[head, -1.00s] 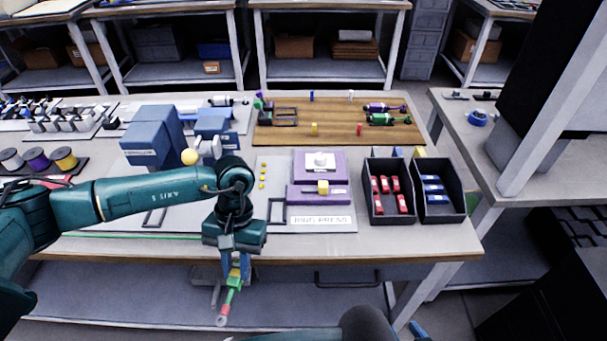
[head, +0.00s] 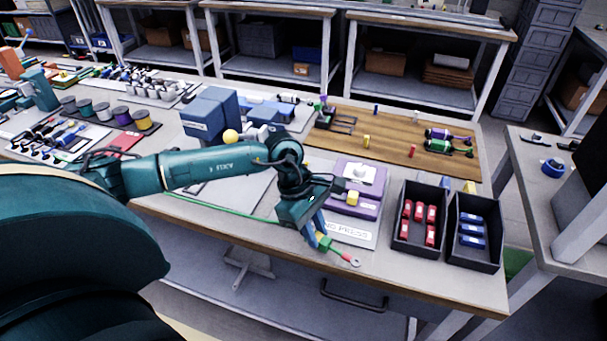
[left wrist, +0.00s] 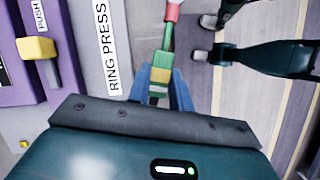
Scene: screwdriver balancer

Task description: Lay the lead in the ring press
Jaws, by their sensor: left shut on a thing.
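My left gripper (head: 317,238) is shut on the lead (head: 337,252), a thin green piece with a yellow part, a red sleeve and a ring end. In the left wrist view the blue fingers (left wrist: 169,92) hold the lead (left wrist: 167,38) at its yellow part, and its ring end runs out of the top of the picture. The ring press (head: 367,175) is a purple unit with a white top and a yellow block (head: 352,199). The lead hangs near the table's front edge, in front of the press. The press's yellow block (left wrist: 36,47) also shows in the left wrist view.
A RING PRESS label (head: 352,233) lies in front of the press. Black bins hold red parts (head: 395,245) and blue parts (head: 455,262) to its right. A blue machine (head: 210,115) with a yellow ball stands at left. A wooden board (head: 390,140) lies behind.

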